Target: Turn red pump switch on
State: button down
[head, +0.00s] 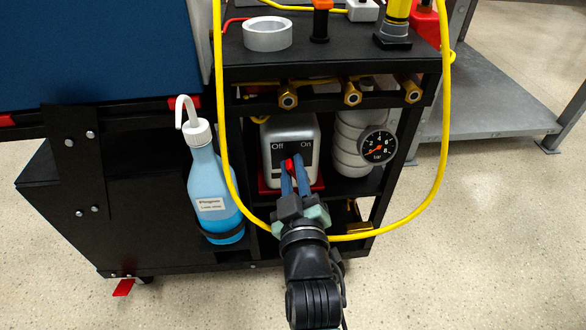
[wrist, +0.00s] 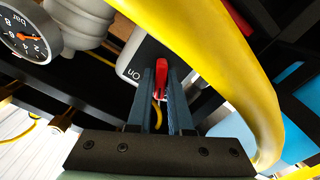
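The pump (head: 308,133) is a light grey housing on a red base, inside the black cart. Its dark front panel is marked Off at left and On at right. The red pump switch (head: 289,165) shows below the labels, partly covered by my fingers, so I cannot tell its setting. My gripper (head: 292,163) reaches in from the front with its two blue fingers on either side of the switch. In the wrist view the red switch (wrist: 161,76) fills the narrow gap between the fingertips (wrist: 162,78), and the gripper looks shut on it.
A yellow hose (head: 441,120) loops in front of the cart and passes close to my gripper. A blue bottle (head: 213,185) stands left of the pump. A pressure gauge (head: 378,147) is at right. Brass fittings (head: 352,94) line the shelf above.

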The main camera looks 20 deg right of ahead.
jog(key=shift+r+m+p, duration=0.15)
jog(key=shift+m+p, duration=0.25)
jog(key=shift+p, duration=0.15)
jog(key=shift+m+p, duration=0.6)
jog(key=shift+p, duration=0.1)
jog(key=m+p, duration=0.3)
jog(key=shift+d+m, duration=0.1)
jog(key=shift+m, duration=0.2)
jog(key=m+p, duration=0.1)
jog(key=m, duration=0.2)
jog(key=shift+d+p, duration=0.1)
jog(key=shift+p, duration=0.3)
jog(key=shift+m+p, duration=0.45)
jog(key=shift+m, duration=1.15)
jog(key=c, duration=0.9)
grip_release()
